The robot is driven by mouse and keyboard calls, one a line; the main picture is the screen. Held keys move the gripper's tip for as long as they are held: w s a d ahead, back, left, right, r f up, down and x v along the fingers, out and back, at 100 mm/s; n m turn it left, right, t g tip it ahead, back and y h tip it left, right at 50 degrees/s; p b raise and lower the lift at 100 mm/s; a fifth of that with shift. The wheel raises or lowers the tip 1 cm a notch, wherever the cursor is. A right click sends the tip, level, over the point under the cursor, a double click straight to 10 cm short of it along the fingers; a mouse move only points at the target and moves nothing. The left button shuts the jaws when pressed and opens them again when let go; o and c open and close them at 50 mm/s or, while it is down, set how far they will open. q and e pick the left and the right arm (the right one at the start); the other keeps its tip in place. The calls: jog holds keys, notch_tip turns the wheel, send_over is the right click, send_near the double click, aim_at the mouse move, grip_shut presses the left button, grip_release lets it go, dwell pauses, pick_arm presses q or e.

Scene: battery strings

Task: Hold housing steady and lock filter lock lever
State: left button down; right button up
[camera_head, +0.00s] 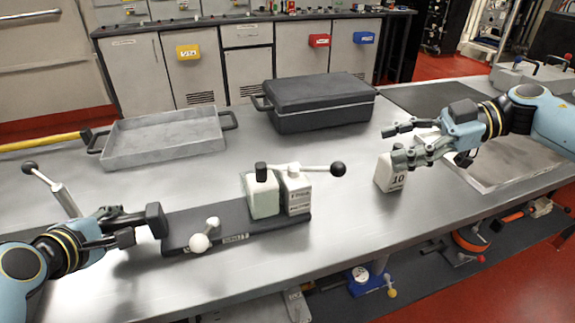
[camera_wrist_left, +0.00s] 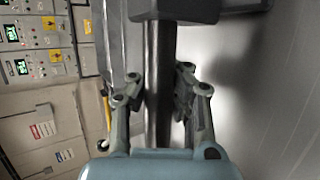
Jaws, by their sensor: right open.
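The housing is a pale block pair with a dark cap (camera_head: 262,195) and a labelled white part (camera_head: 297,197), upright on a dark base plate (camera_head: 265,228). A lever (camera_head: 320,170) with a black ball sticks out to the right from the top of the white part. My right gripper (camera_head: 392,146) is open and empty, right of the lever's ball.
A white block marked 10 (camera_head: 385,176) stands just below my right gripper. A grey tray (camera_head: 165,140) and a closed black case (camera_head: 318,105) stand at the back. Another black-balled lever (camera_head: 50,185) is at the far left. Bare table lies in front of the case.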

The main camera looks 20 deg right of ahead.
aim_at(338, 167)
jog(key=x, duration=0.4)
jog(key=f+x, duration=0.1)
jog(key=x, duration=0.2)
jog(key=s+x, duration=0.1)
jog(key=x, duration=0.3)
jog(key=shift+w+a+f, duration=0.15)
jog(key=shift+a+f, duration=0.05)
jog(key=shift+f, duration=0.1)
grip_shut()
